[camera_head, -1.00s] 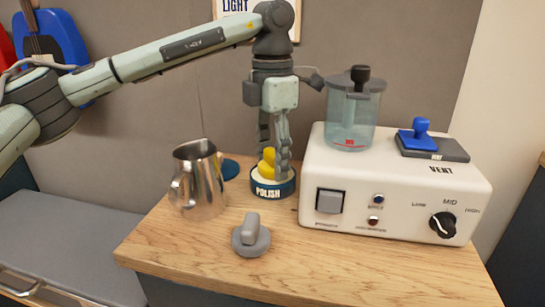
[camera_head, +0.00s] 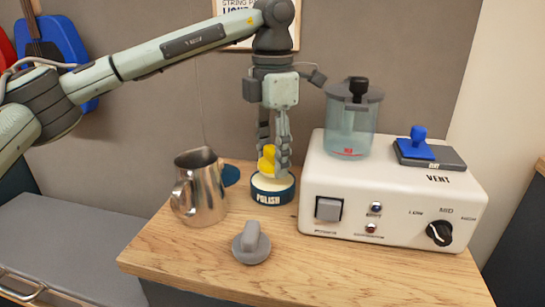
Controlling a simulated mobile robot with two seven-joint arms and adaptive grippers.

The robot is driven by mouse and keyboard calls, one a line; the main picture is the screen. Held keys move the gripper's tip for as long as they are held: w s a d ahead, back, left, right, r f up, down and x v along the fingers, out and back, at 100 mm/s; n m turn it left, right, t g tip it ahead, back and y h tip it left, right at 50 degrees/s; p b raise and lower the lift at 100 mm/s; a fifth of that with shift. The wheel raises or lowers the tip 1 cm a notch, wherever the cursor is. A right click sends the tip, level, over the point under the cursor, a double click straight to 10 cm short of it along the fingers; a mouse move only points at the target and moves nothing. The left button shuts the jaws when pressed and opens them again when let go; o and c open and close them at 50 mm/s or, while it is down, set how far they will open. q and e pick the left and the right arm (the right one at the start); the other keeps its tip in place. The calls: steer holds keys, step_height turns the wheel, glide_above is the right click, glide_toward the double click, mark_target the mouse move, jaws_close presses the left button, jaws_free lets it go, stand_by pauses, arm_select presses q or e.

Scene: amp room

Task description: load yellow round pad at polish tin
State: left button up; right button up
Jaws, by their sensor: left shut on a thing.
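The yellow round pad (camera_head: 267,158) shows its yellow knob between the fingers of my left gripper (camera_head: 273,165). The left gripper points straight down and is shut on the pad. The polish tin (camera_head: 272,190), a low round dark blue tin with a pale top and the word POLISH, sits on the wooden table directly under the gripper. The pad is at the tin's top; its lower part is partly hidden by the fingers, so I cannot tell whether it touches the polish. My right gripper is not in view.
A metal pitcher (camera_head: 201,190) stands left of the tin, with a blue round thing (camera_head: 231,174) behind it. A grey knobbed pad (camera_head: 251,244) lies in front. A white machine (camera_head: 385,205) with a clear canister (camera_head: 351,125) and a blue-handled pad (camera_head: 418,146) stands right. The front of the wooden tabletop (camera_head: 330,265) is clear.

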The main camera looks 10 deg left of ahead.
mark_target(272, 148)
arm_select(q)
steer(key=shift+r+p, duration=1.45)
steer(key=shift+r, duration=1)
